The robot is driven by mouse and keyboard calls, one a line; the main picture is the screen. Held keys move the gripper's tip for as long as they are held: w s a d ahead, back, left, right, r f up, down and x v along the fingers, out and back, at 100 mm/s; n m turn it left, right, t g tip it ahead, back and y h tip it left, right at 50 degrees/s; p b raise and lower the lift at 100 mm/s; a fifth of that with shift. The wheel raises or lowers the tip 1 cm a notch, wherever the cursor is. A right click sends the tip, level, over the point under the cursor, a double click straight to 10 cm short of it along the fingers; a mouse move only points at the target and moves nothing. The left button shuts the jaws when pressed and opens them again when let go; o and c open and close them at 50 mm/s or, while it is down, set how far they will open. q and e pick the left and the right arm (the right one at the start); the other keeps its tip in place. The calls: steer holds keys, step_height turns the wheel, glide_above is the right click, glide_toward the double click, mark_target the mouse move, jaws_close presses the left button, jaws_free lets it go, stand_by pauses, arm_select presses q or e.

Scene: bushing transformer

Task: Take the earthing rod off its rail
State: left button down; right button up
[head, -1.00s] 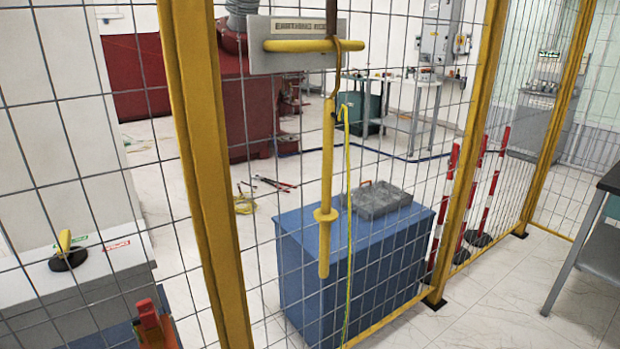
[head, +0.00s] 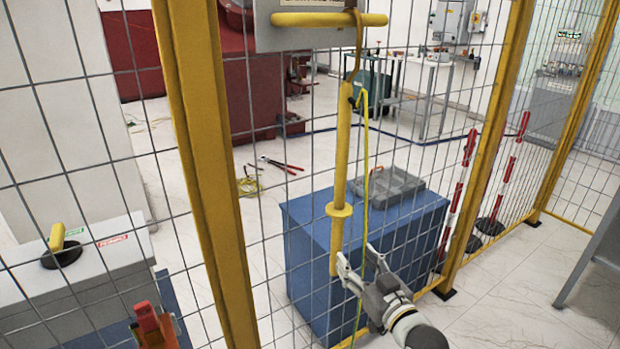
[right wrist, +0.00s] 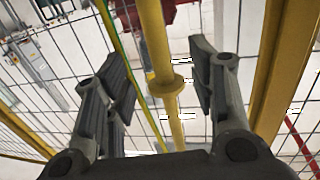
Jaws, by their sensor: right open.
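My right gripper (head: 354,268) is open at the rod's lower end, below the collar in the head view. In the right wrist view the rod (right wrist: 158,50) and its collar show between the two spread fingers (right wrist: 163,88), with no finger clearly touching it. The cable (right wrist: 125,65) passes near the left finger there. My left gripper is out of view.
A yellow fence post (head: 205,170) stands left of the rod and another (head: 487,150) to its right. Behind the mesh is a blue cabinet (head: 300,250) with a grey tray (head: 385,186). A grey box (head: 95,270) with a yellow-handled switch is at lower left.

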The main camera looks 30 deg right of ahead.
mark_target(341, 237)
steer(key=w, duration=0.5)
steer(key=shift+d+r, duration=0.15)
steer(key=shift+r, duration=0.2)
steer(key=shift+w+d+f+p, duration=0.1)
steer(key=shift+w+d+p, duration=0.1)
steer(key=shift+w, duration=0.75)
steer(key=shift+w+d+f+p, duration=0.1)
steer(key=shift+w+d+p, duration=0.1)
steer(key=shift+w, duration=0.75)
steer(key=shift+w+d+f+p, duration=0.1)
steer(key=shift+w+p, duration=0.1)
steer(key=shift+w, duration=0.75)
steer(key=shift+r, duration=0.1)
jaws_close()
